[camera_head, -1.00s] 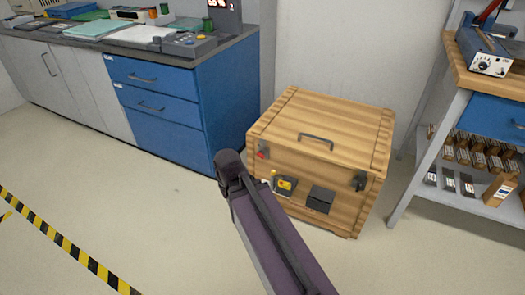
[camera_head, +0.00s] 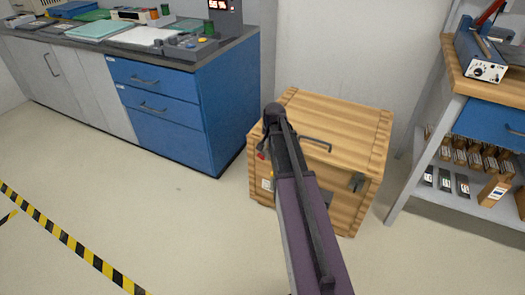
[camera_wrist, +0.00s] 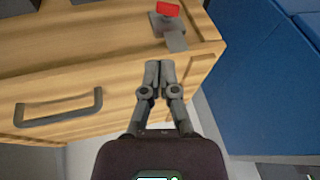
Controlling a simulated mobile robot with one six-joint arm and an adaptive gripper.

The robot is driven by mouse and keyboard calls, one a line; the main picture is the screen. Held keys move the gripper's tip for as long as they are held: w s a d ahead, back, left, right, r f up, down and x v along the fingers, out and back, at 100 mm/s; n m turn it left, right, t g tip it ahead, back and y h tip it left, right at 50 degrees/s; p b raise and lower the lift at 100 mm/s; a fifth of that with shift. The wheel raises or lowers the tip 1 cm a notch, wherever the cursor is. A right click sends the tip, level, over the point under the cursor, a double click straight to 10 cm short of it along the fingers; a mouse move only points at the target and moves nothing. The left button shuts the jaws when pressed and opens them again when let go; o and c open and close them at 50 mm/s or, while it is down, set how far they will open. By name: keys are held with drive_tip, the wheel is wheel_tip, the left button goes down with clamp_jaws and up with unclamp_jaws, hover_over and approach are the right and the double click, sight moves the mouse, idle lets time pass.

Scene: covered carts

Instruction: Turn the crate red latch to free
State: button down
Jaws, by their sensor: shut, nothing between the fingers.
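The wooden crate (camera_head: 345,125) stands on the floor with its lid down. Its red latch (camera_head: 261,155) is on the upper left of the front face, partly crowded by my arm. In the wrist view the red latch (camera_wrist: 168,8) is cut by the top edge, on a grey mount beside a small grey plate (camera_wrist: 176,41). My gripper (camera_wrist: 160,68) is shut and empty, over the crate's edge, short of the latch in the picture and seemingly apart from it. In the head view my arm hides part of the crate front, and the fingers are not clear.
The crate's lid has a dark handle (camera_head: 316,144); a second dark latch (camera_head: 357,182) is at the front right. A blue drawer cabinet (camera_head: 165,105) stands to the left, a shelf cart (camera_head: 425,180) to the right. The floor in front is clear.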

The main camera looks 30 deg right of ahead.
drive_tip(key=shift+w+d+r, duration=0.1)
drive_tip(key=shift+w+d, duration=0.05)
drive_tip(key=shift+d, duration=0.3)
drive_tip(key=b, duration=1)
hover_over(261, 155)
drive_tip(key=s+d, duration=0.2)
drive_tip(key=s, duration=0.1)
drive_tip(key=f, duration=0.9)
drive_tip(key=shift+a+f, duration=0.25)
drive_tip(key=shift+w+a+f+b, duration=0.45)
drive_tip(key=shift+w+f+b, duration=0.1)
drive_tip(key=shift+f, duration=0.15)
drive_tip(key=shift+w+a+f+b, duration=0.45)
drive_tip(key=shift+f+b, duration=0.1)
drive_tip(key=shift+f, duration=0.1)
